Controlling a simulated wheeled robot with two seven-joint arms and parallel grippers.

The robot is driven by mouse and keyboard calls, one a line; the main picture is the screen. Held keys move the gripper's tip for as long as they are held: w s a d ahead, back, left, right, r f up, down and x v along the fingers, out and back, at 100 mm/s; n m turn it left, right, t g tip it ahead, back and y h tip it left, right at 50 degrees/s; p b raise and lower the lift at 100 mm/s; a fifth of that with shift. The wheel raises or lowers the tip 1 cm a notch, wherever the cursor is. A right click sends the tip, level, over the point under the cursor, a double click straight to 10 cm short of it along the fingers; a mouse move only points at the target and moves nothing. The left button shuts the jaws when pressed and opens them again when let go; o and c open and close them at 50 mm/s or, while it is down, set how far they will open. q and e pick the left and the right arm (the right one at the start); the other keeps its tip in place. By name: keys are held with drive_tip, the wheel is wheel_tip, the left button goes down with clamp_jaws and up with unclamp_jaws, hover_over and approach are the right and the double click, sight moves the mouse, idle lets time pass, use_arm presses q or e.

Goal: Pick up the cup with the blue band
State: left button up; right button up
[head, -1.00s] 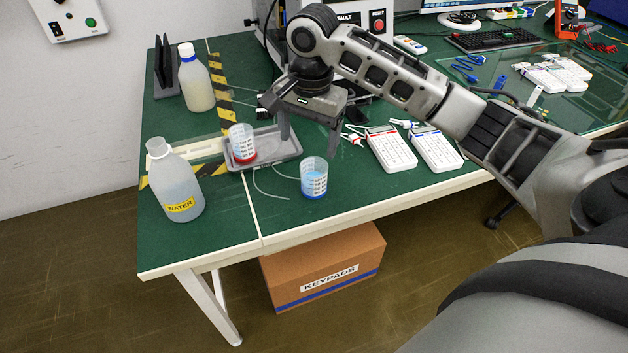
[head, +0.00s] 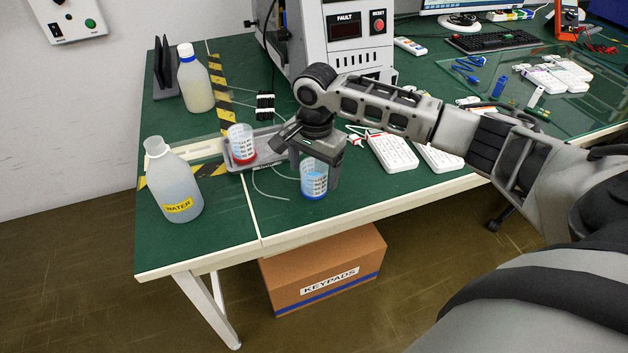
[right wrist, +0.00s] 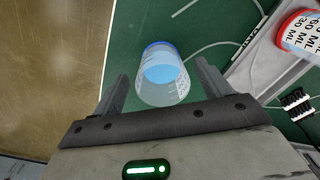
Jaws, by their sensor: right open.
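The cup with the blue band (head: 314,188) stands upright near the table's front edge and holds light blue liquid. In the right wrist view the cup (right wrist: 163,72) lies between the fingers. My right gripper (head: 316,174) is open above and around the cup, with one finger on each side. Gaps show between the fingers and the cup in the right wrist view (right wrist: 162,80), so it is not gripped. Part of the cup's top is hidden by the gripper in the head view. My left gripper is not in view.
A red-banded cup (head: 241,150) stands in a grey tray (head: 279,154) just left. A water bottle (head: 174,188) and a blue-collared bottle (head: 195,82) are farther left. White keypads (head: 392,153) lie right. A thin tube (head: 262,187) lies near the cup.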

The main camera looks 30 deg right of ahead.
wheel_tip(320, 180, down, 3)
drive_tip(key=shift+w+d+f, duration=0.1)
drive_tip(key=shift+w+f, duration=0.05)
drive_tip(key=shift+f, duration=0.05)
drive_tip(key=shift+c, duration=0.4)
drive_tip(key=c, duration=1)
drive_tip(key=shift+r, duration=0.1)
